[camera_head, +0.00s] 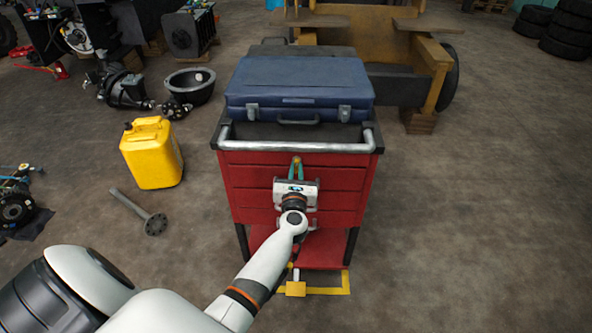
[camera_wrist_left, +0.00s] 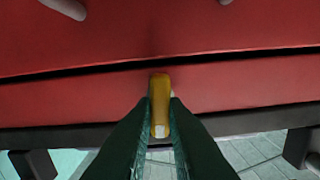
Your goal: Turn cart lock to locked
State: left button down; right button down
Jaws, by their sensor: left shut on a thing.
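The red tool cart (camera_head: 250,175) stands in the middle of the head view, with drawers facing me. My left gripper (camera_head: 297,164) is in front of the drawers. In the left wrist view its dark green fingers (camera_wrist_left: 160,122) are shut on a small yellow lever (camera_wrist_left: 160,88) with a pale end, which looks like the cart lock. The lever stands about upright in that picture against the red drawer fronts. The fingers cover its sides, and its mount is hidden. My right gripper is not in view.
A blue case (camera_head: 300,85) lies on the cart top behind the metal handle bar (camera_head: 295,147). A yellow block (camera_head: 296,289) sits low at the cart's front, by yellow floor marking. A yellow canister (camera_head: 152,153) and a flanged shaft (camera_head: 140,212) are on the left. The right floor is clear.

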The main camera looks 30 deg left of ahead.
pick_arm(q)
jog(key=m+p, duration=0.1)
jog(key=m, duration=0.3)
jog(key=shift+d, duration=0.1)
jog(key=m+p, duration=0.1)
jog(key=m, duration=0.3)
jog(key=shift+m+p, duration=0.4)
jog(key=shift+d+f+m+p, duration=0.15)
jog(key=shift+m+p, duration=0.45)
jog(key=shift+m, duration=1.4)
jog(key=shift+a+f+m+p, duration=0.15)
jog(key=shift+m+p, duration=0.4)
jog(key=shift+m, duration=1.45)
jog(key=shift+d, duration=0.1)
jog(key=c, duration=1.4)
grip_release()
jog(key=shift+c, duration=0.2)
jog(key=shift+r, duration=0.1)
